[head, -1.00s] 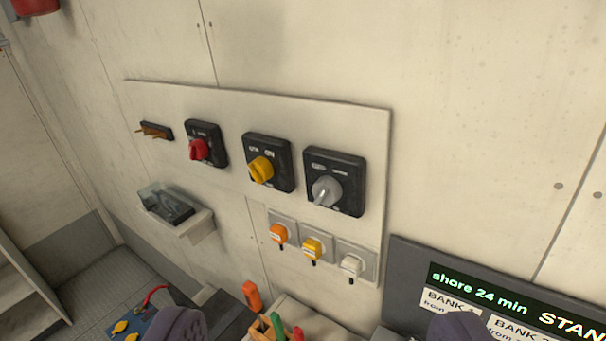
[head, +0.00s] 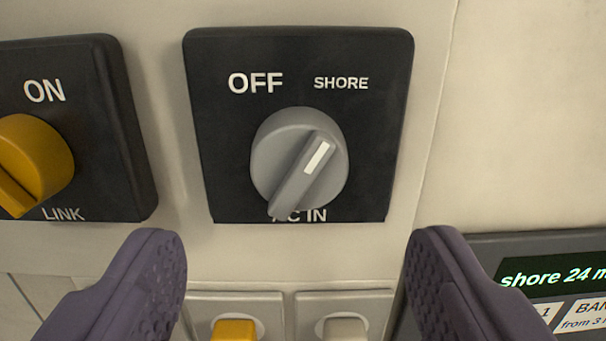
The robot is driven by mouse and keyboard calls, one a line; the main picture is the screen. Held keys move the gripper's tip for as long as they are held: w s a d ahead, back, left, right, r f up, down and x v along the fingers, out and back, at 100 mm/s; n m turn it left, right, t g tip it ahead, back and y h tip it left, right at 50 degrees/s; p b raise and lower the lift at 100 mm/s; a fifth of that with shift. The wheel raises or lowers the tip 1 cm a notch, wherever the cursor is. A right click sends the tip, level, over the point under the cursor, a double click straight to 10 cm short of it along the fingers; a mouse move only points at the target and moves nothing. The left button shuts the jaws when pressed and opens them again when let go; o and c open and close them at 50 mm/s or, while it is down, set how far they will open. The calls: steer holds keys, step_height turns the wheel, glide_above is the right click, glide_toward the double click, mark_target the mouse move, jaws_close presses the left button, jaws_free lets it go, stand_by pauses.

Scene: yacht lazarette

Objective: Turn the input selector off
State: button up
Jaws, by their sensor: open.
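The input selector is a grey rotary knob (head: 290,165) on a black square plate (head: 225,185). The plate is printed OFF at upper left, SHORE at upper right and AC IN below, the last partly covered by the knob. The knob's white mark points up and to the right, toward SHORE. My gripper (head: 298,245) is open and empty, its two purple padded fingers wide apart. The fingertips show below the plate, one to each side of the knob, not touching it.
A yellow knob (head: 35,160) on a black plate marked ON and LINK is close at left. Below are a yellow plug (head: 234,330) and a white plug (head: 346,328) in wall sockets. A display screen (head: 560,270) is at lower right. The wall right of the selector is bare.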

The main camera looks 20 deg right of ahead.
mark_target(304, 186)
steer(key=x, duration=0.6)
steer(key=shift+w+d, duration=0.15)
steer(key=c, duration=1)
steer(key=shift+c, duration=0.2)
steer(key=shift+n, duration=0.5)
steer(key=n, duration=0.4)
steer(key=shift+n, duration=0.4)
steer(key=n, duration=0.6)
steer(key=shift+r, duration=0.1)
